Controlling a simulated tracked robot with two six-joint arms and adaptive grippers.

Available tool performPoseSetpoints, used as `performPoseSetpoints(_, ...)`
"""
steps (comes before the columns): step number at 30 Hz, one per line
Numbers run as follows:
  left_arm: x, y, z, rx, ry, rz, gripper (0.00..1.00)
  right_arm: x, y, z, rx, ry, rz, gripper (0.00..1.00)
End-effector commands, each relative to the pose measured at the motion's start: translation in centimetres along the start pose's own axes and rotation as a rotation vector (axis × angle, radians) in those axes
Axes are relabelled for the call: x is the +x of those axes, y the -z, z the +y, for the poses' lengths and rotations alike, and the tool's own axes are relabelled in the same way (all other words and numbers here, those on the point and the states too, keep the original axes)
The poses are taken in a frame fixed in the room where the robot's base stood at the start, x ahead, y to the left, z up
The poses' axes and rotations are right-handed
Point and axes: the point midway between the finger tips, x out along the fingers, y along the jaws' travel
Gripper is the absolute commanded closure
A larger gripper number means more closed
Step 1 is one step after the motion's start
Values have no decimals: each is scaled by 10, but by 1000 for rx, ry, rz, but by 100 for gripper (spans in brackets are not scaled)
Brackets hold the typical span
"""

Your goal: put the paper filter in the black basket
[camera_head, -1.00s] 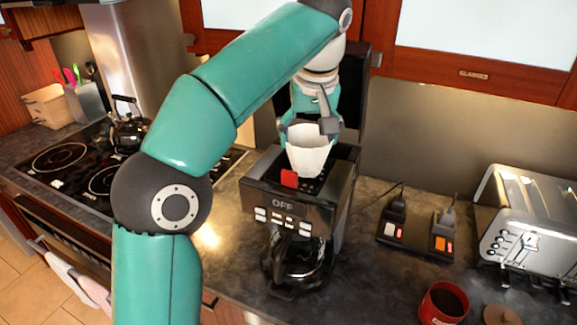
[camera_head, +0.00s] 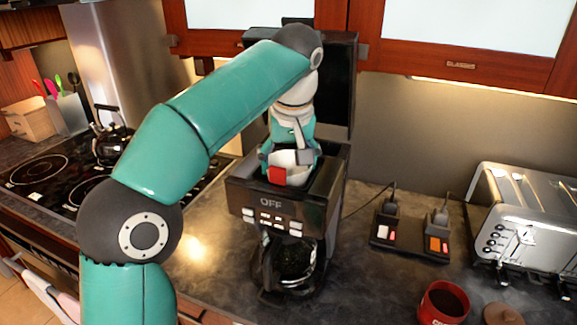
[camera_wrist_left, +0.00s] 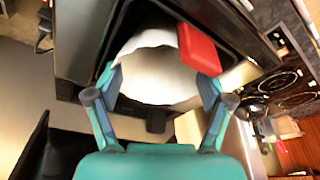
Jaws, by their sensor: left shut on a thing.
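My left gripper (camera_head: 291,158) is shut on the white paper filter (camera_head: 288,164), low in the open top of the black coffee maker (camera_head: 240,196). The filter's lower part is hidden behind the machine's front wall and a red tab (camera_head: 277,176). In the left wrist view, the filter (camera_wrist_left: 155,75) is a round white cup between the fingers, with the red tab (camera_wrist_left: 198,50) beside it. The black basket cannot be told apart from the machine's dark top, so I cannot tell whether the filter touches its bottom. My right gripper is in neither view.
The coffee maker's tall lid (camera_head: 338,85) stands up behind the gripper. A glass pot (camera_head: 290,262) sits below. To the right are power switches (camera_head: 410,236), a toaster (camera_head: 520,225) and a red mug (camera_head: 443,303). A stove with a kettle (camera_head: 112,140) lies left.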

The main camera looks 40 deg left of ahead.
Motion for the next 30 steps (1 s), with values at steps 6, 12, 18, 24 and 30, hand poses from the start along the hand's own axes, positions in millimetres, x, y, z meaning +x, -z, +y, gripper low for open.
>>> performPoseSetpoints(6,2,-1,1,1,0,0,19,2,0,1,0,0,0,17)
performPoseSetpoints(12,2,-1,1,2,-1,0,0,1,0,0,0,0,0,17)
performPoseSetpoints(18,2,-1,1,2,-1,0,0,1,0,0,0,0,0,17)
performPoseSetpoints(24,-5,0,2,2,-1,1,0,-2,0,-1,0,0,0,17)
performPoseSetpoints(30,-36,1,2,2,-4,2,0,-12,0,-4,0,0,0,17)
